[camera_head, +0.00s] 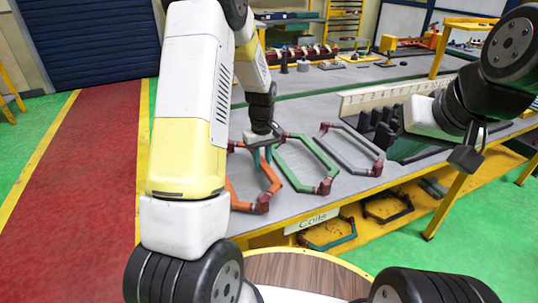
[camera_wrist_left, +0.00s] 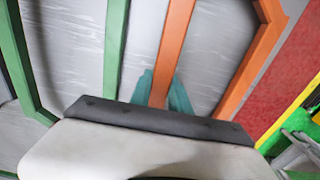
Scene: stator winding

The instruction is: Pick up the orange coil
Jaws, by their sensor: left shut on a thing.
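The orange coil (camera_head: 262,203) lies on the grey table, partly hidden behind my left arm. My left gripper (camera_head: 266,150) is over the coil's far part, pointing down. In the left wrist view, its two teal fingers (camera_wrist_left: 160,92) stand on either side of one orange bar (camera_wrist_left: 172,45) and are shut on it. Whether the coil is clear of the table cannot be told. My right gripper (camera_head: 418,120) is at the right, near a black slotted fixture; its fingers cannot be made out.
A green coil (camera_head: 327,186) lies close right of the orange one, and a grey coil (camera_head: 378,165) further right. More coils (camera_head: 330,246) lie on the shelf below, by a "Coils" label (camera_head: 311,222). The black fixture (camera_head: 375,130) and a pale rail (camera_head: 385,95) stand behind.

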